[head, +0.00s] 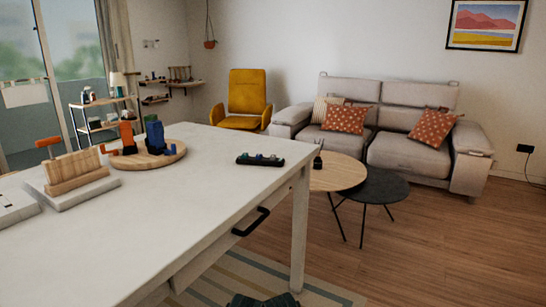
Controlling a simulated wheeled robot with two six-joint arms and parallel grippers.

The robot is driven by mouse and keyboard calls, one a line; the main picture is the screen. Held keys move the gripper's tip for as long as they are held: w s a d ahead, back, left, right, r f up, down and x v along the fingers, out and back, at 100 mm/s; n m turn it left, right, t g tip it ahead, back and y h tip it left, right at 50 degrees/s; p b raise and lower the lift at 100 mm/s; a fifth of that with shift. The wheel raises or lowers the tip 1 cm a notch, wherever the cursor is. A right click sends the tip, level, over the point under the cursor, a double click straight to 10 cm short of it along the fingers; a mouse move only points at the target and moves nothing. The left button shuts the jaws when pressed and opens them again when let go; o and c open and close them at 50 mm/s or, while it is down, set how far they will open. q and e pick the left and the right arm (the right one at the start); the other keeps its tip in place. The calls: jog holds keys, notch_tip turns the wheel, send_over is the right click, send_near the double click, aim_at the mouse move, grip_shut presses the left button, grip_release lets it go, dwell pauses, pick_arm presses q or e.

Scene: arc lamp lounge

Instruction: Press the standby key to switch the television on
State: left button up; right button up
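No television and no clearly readable standby key show in the head view. A long, low dark object (260,159) with small green and bluish bumps on top lies near the far right edge of the white table (190,205). I cannot tell whether it is a remote or something else.
A round wooden board (173,161) with orange and blue items and a wooden block (75,170) on a pale base stand at the table's left. Two round low tables (338,173) and a grey sofa (405,153) stand beyond. Wooden floor (430,245) at right is clear.

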grip_shut()
dwell(1.4)
